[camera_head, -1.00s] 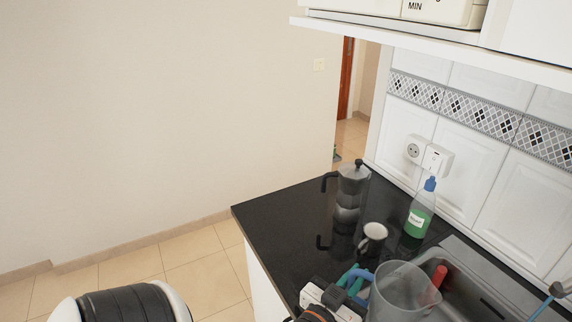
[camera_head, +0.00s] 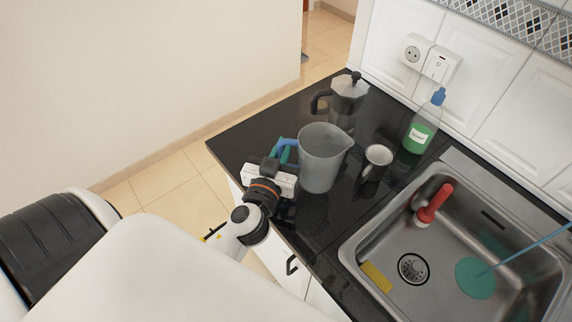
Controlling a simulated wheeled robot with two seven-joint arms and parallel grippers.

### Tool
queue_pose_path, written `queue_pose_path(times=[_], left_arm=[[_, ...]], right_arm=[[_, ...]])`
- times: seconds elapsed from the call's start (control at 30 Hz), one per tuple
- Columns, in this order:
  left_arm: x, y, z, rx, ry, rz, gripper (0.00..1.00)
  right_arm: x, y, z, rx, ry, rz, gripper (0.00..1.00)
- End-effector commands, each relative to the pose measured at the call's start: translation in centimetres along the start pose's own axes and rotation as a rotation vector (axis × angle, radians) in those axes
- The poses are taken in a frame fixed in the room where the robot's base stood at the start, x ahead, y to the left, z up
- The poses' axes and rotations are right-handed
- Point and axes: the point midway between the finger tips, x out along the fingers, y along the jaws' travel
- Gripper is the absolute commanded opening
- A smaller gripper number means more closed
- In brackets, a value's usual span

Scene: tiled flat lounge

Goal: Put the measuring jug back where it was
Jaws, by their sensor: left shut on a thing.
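The measuring jug (camera_head: 322,165) is a clear grey, upright jug over the black counter (camera_head: 240,140), left of the dark mug (camera_head: 377,162) and in front of the moka pot (camera_head: 347,98). My left gripper (camera_head: 287,157), with blue and green fingers, is at the jug's left side and shut on it. The jug hides part of the grip. I cannot tell whether its base touches the counter. My right gripper is not in view.
A green soap bottle (camera_head: 420,128) stands by the tiled wall. The counter's left corner is clear.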

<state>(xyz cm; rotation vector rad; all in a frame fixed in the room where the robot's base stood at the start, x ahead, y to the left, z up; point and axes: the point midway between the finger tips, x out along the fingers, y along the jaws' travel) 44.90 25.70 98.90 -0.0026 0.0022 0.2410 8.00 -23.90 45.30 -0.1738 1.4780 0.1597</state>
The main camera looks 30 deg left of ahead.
Motion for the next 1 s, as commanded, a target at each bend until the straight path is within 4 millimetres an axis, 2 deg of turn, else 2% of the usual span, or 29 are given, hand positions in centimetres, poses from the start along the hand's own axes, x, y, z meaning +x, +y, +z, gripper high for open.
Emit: queue_pose_path(times=[0.33,0.8,0.83,0.9,0.93,1.0], left_arm=[[0.0,0.0,-4.3,0.001,0.0,0.0,0.0],[0.0,0.0,-5.0,-0.001,-0.002,-0.001,0.0],[0.0,0.0,-4.9,0.0,-0.002,-0.001,0.15],[0.0,0.0,-4.8,0.001,-0.001,-0.001,0.27],[0.0,0.0,-4.8,0.001,-0.001,-0.001,0.31],[0.0,0.0,-4.8,0.001,-0.001,-0.001,0.34]], right_arm=[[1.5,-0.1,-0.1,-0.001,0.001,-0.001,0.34],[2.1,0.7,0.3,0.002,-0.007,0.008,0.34],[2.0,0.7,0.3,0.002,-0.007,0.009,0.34],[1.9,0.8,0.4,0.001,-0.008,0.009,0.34],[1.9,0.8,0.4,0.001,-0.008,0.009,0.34],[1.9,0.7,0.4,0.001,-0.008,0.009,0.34]])
